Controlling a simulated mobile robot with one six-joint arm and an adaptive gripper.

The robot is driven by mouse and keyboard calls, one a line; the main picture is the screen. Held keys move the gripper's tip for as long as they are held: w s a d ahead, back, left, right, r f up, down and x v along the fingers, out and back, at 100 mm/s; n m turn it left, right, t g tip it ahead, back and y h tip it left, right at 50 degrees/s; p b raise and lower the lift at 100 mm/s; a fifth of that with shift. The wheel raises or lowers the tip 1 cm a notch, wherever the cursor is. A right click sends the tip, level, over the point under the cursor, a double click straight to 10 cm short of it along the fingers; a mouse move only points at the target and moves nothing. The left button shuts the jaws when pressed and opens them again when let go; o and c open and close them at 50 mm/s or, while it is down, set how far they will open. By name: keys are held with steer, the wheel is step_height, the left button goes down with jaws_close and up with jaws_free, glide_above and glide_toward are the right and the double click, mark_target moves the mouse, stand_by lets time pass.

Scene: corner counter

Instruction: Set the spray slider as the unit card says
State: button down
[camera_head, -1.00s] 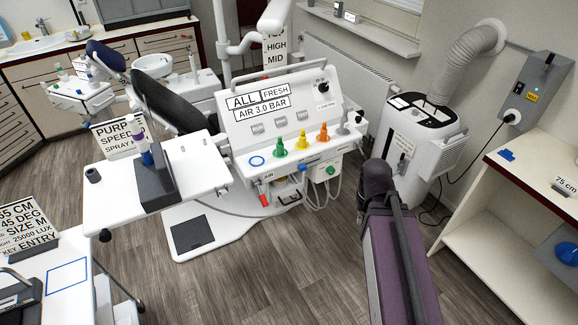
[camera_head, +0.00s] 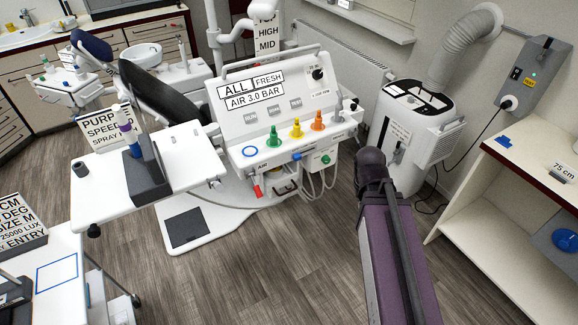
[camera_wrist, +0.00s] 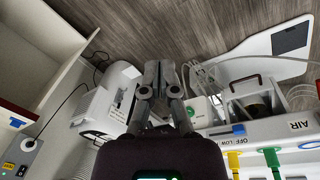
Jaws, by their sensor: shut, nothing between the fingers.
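The unit card (camera_head: 110,127) stands behind the small tray at left in the head view. It reads "PURP…", "SPEED…" and "SPRAY H…", its right part hidden by a purple-and-blue piece in a dark holder. A small blue slider (camera_head: 297,156) sits on the front edge of the white dental unit (camera_head: 240,132). In the wrist view the blue slider (camera_wrist: 238,129) lies beside an "OFF LOW" scale; its exact setting is unclear. My gripper (camera_wrist: 160,75) is shut and empty, apart from the slider. In the head view my arm hides it.
Green, yellow and orange knobs (camera_head: 296,128) stand on the unit's ledge. Hoses and a green-knobbed box (camera_head: 320,160) hang below it. A white machine (camera_head: 410,125) with a thick hose stands to the right. A counter (camera_head: 535,150) lies far right. Floor is open in front.

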steer(key=w+a+f+n+t+h+b, duration=0.6)
steer(key=w+a+f+t+b, duration=0.3)
steer(key=b, duration=0.5)
steer(key=w+a+n+t+y+b, duration=0.3)
steer(key=a+n+t+b, duration=0.5)
steer(key=a, duration=1.1)
steer(key=n+b, duration=0.1)
steer(key=b, duration=0.3)
steer(key=shift+w+a+y, duration=0.2)
steer(key=shift+a+y, duration=0.15)
steer(key=shift+y, duration=0.05)
steer(key=shift+w+d+r, duration=0.1)
steer(key=shift+w, duration=0.1)
glide_toward(292, 156)
steer(key=w, duration=0.1)
steer(key=w+a, duration=0.2)
steer(key=w, duration=0.1)
steer(key=shift+w+d, duration=0.8)
steer(key=shift+d, duration=0.3)
steer(key=shift+w+d, duration=0.4)
steer(key=shift+d, duration=0.15)
